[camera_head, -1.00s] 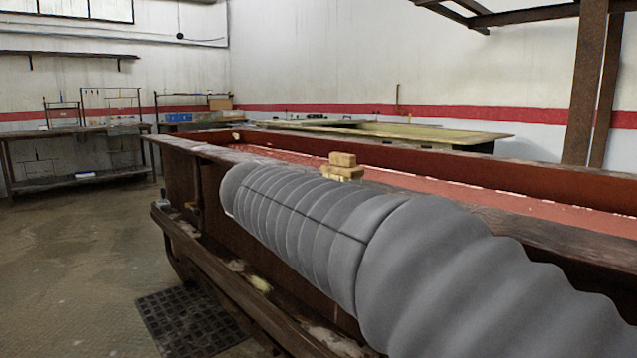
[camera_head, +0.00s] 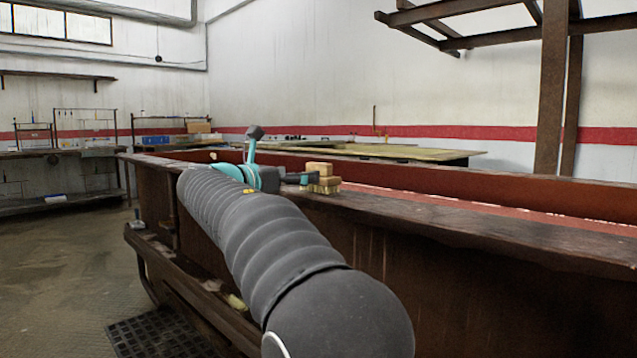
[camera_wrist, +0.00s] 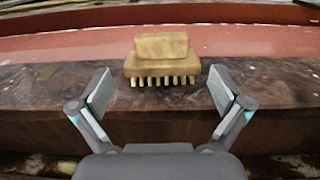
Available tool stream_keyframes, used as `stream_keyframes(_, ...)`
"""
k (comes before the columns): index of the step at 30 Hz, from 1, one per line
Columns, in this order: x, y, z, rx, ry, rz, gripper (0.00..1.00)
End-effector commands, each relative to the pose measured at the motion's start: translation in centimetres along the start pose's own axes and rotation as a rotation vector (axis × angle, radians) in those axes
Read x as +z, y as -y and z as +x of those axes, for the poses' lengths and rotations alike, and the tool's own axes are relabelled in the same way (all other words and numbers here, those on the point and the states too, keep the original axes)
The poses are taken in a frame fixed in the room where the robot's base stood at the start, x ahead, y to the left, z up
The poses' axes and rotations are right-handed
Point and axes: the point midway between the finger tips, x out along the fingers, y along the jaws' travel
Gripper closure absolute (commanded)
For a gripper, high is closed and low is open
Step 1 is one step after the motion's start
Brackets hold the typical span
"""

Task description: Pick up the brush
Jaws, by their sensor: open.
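The brush (camera_wrist: 161,58) is a light wooden block with a smaller block on top and a row of pale bristles below. In the wrist view it stands upright on the dark ledge, centred ahead of my gripper. My gripper (camera_wrist: 161,92) is open, with one finger to each side and the brush a little beyond the fingertips. Nothing is between the fingers. In the head view the brush (camera_head: 321,178) sits on the ledge, just right of my gripper (camera_head: 298,179), whose fingers are small and partly hidden there.
The brush rests on the wooden ledge (camera_head: 450,225) of a long rusty trough. The red trough floor (camera_wrist: 240,40) lies behind it. A floor grate (camera_head: 160,335) is at lower left, and a shelf bench (camera_head: 60,200) stands along the far left wall. The ledge around the brush is clear.

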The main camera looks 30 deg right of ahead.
Motion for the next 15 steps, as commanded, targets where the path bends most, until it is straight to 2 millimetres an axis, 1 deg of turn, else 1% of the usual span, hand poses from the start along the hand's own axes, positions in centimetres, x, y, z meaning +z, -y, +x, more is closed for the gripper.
stream_keyframes(1, 0.0, 0.1, 0.7, -0.002, 0.000, 0.000, 0.00)
stream_keyframes(3, 0.0, 0.0, 1.3, -0.001, -0.001, 0.001, 0.00)
stream_keyframes(11, 0.0, 0.1, 2.6, -0.002, -0.001, 0.001, 0.00)
stream_keyframes(15, 0.1, 0.2, 4.3, -0.003, -0.001, 0.002, 0.00)
